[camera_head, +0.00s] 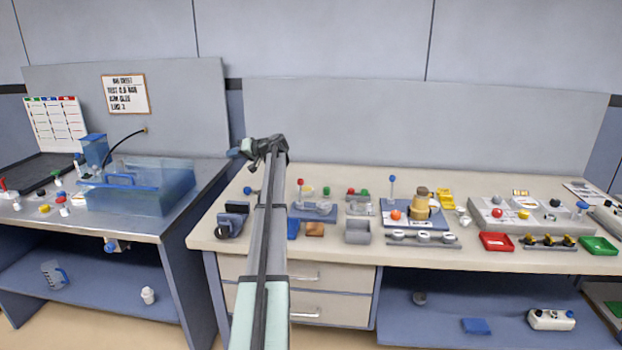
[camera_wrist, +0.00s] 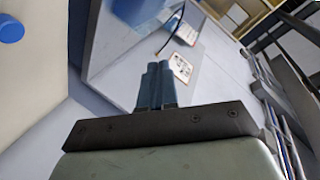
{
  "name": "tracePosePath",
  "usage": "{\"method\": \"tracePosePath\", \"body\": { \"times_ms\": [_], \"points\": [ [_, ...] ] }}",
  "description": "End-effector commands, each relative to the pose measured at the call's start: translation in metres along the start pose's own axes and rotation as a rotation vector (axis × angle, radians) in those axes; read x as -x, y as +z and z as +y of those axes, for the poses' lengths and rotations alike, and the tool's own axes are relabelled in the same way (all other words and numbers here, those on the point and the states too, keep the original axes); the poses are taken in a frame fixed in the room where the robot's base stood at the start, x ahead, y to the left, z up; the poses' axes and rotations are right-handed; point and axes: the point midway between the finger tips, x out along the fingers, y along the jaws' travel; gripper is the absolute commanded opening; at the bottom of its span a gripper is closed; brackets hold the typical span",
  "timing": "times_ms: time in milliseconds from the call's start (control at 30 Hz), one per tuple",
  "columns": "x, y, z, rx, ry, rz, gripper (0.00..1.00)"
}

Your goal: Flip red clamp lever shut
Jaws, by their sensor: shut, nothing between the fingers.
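Several red-topped parts show in the head view, and I cannot tell for sure which is the clamp lever. A red-handled part (camera_head: 4,185) stands at the far left edge of the metal bench. A smaller red-and-white part (camera_head: 62,201) stands near that bench's front. A red ball on an upright stick (camera_head: 300,182) stands on the right bench. My gripper (camera_head: 236,152) is raised near the gap between the benches, apart from all of these. In the wrist view its blue-grey fingers (camera_wrist: 158,82) are together and empty.
A clear blue tank (camera_head: 150,190) fills much of the metal bench (camera_head: 160,225). A blue box (camera_head: 94,150) and black hose stand behind it.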

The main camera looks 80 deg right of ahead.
Motion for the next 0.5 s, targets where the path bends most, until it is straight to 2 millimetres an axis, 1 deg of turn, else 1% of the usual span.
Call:
{"method": "tracePosePath", "body": {
  "times_ms": [33, 67, 100, 167, 200, 267, 300, 367, 400, 467, 500],
  "points": [
    [0.023, -0.007, 0.018, 0.024, 0.029, -0.031, 0.0],
    [0.034, -0.008, 0.026, 0.038, 0.046, -0.054, 0.0],
    [0.052, -0.009, 0.038, 0.057, 0.068, -0.084, 0.0],
    [0.078, -0.011, 0.054, 0.08, 0.1, -0.128, 0.0],
    [0.096, -0.012, 0.064, 0.094, 0.12, -0.159, 0.0],
    [0.124, -0.012, 0.08, 0.111, 0.152, -0.207, 0.0],
    [0.143, -0.012, 0.091, 0.12, 0.173, -0.239, 0.0],
    [0.173, -0.012, 0.105, 0.13, 0.202, -0.287, 0.0],
    [0.193, -0.011, 0.114, 0.135, 0.22, -0.319, 0.0],
    [0.222, -0.01, 0.126, 0.139, 0.247, -0.365, 0.0],
    [0.241, -0.009, 0.133, 0.14, 0.262, -0.394, 0.0]
  ]
}}
